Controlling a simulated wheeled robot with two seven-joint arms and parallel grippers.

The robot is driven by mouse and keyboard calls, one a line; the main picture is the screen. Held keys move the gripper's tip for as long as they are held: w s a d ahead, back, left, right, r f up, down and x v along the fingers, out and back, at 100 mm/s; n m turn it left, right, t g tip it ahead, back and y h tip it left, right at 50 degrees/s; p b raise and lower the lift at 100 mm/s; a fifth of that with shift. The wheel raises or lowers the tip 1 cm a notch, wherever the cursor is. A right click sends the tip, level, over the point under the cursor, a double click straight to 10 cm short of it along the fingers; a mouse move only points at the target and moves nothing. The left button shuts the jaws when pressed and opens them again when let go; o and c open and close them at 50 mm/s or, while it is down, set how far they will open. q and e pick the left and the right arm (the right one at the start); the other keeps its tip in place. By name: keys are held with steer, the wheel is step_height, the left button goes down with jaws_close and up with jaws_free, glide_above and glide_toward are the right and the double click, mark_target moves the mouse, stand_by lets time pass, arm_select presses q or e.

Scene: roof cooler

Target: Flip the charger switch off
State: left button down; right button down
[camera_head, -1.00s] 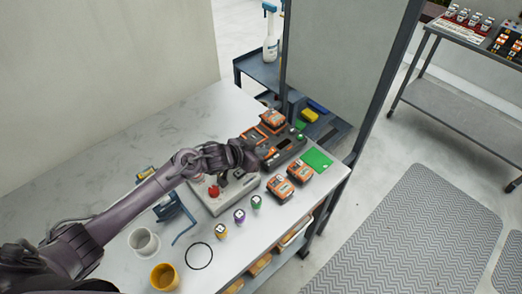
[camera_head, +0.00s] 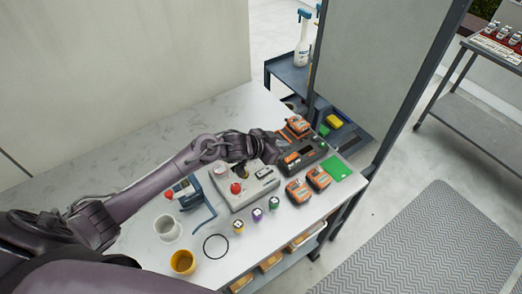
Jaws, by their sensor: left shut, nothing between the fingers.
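The dark charger (camera_head: 312,158) sits at the far right part of the worktop, with orange-and-black battery packs at its left and back. The gripper hides part of the charger's left side. My right gripper is not in view.
A grey panel (camera_head: 375,60) rises behind.

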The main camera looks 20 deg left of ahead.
arm_select(q)
steer(key=s+a, duration=0.1)
steer(key=s, duration=0.1)
steer(key=s+a+b, duration=0.1)
steer(key=s+a, duration=0.1)
steer(key=s+a+r, duration=0.1)
steer(key=s, duration=0.1)
steer(key=shift+s+a+b, duration=0.1)
steer(key=shift+a+b, duration=0.15)
steer(key=shift+b, duration=0.15)
steer(key=shift+s+a+r, duration=0.1)
steer(key=shift+s+r, duration=0.15)
steer(key=shift+s, duration=0.2)
steer(key=shift+w, duration=0.1)
